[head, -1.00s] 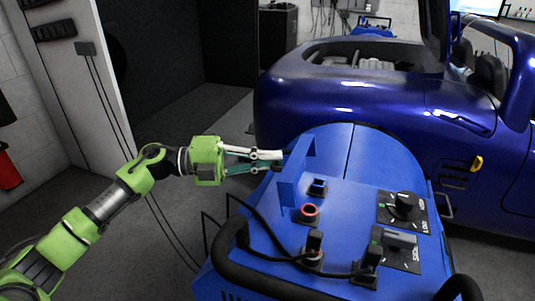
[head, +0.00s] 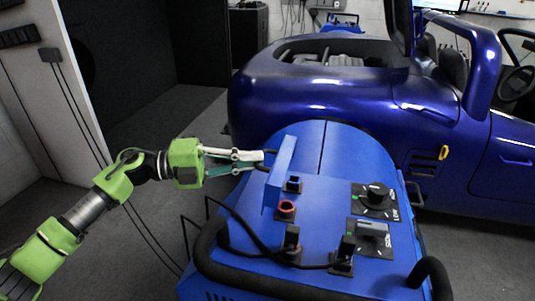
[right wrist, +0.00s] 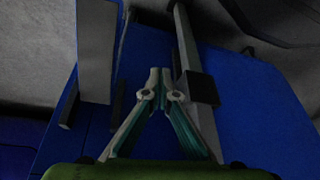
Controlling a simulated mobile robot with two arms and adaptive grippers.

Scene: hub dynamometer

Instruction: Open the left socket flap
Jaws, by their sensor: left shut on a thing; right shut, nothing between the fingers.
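A blue flap (head: 283,168) stands up at the left edge of the blue machine's sloping top. My left gripper (head: 266,160) reaches in from the left and is shut on the flap's left side; the fingertips are partly hidden at the flap. Right of the flap are a small blue-edged socket (head: 293,185) and a red-ringed socket (head: 287,208). My right gripper is absent from the head view. In the right wrist view its fingers (right wrist: 161,78) are shut with nothing between them, above a blue surface.
The machine top (head: 330,205) also carries two dark plugs with cables (head: 291,240), an upper knob (head: 376,194) and a lower switch (head: 372,232). A black rail (head: 212,250) curves along the front. A dark blue car (head: 350,105) stands behind. Floor at left is open.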

